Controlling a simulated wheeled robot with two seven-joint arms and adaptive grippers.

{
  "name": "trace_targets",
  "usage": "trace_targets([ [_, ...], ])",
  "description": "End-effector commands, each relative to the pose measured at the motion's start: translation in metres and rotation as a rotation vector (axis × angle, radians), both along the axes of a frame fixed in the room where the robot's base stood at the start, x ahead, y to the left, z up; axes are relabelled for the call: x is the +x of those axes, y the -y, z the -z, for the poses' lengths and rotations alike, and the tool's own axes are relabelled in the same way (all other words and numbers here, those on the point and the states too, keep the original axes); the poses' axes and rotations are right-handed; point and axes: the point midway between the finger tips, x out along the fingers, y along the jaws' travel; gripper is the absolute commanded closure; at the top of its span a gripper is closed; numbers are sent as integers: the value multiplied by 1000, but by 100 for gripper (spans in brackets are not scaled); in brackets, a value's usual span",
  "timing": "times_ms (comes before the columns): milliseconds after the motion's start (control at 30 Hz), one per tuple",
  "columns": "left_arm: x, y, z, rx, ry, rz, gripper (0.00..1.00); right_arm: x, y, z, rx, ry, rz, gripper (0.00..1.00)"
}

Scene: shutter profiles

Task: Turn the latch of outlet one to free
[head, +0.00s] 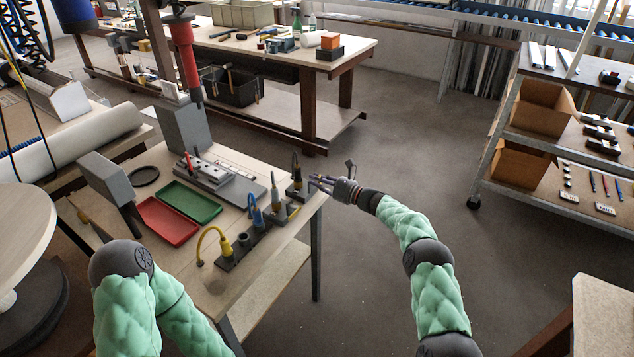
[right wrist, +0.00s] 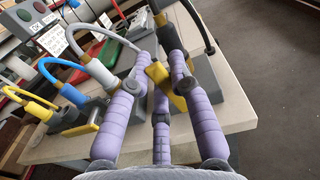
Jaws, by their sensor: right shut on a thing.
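A row of outlets with plugs stands along the near right part of the table: a yellow-cabled plug (head: 226,248), a blue plug (head: 255,216), a grey plug (head: 276,197) and a dark plug (head: 296,175). I cannot tell which is outlet one. My right gripper (head: 318,184) is at the table's right edge, beside the dark plug's outlet. In the right wrist view, its purple fingers (right wrist: 158,76) are shut on a yellow latch (right wrist: 157,70) in front of the dark plug. The fingers partly hide the latch, so its exact angle is unclear.
A red tray (head: 166,222) and a green tray (head: 190,201) lie left of the outlets. A grey fixture (head: 215,175) sits behind them. The floor right of the table is clear up to a shelf rack (head: 560,125).

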Motion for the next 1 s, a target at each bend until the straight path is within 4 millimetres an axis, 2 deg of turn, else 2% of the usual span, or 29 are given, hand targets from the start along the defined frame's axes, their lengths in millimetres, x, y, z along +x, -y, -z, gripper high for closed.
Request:
trace_targets([
  [333, 0, 0, -1, 0, 0, 0, 60, 3, 2, 1, 69, -97, 1, 100],
  [833, 0, 0, -1, 0, 0, 0, 60, 3, 3, 1, 77, -110, 1, 100],
  [867, 0, 0, -1, 0, 0, 0, 60, 4, 3, 1, 77, -110, 1, 70],
  [900, 0, 0, -1, 0, 0, 0, 60, 4, 3, 1, 77, -110, 1, 59],
  [933, 0, 0, -1, 0, 0, 0, 60, 4, 3, 1, 77, -108, 1, 54],
  [1000, 0, 0, -1, 0, 0, 0, 60, 4, 3, 1, 77, -108, 1, 54],
])
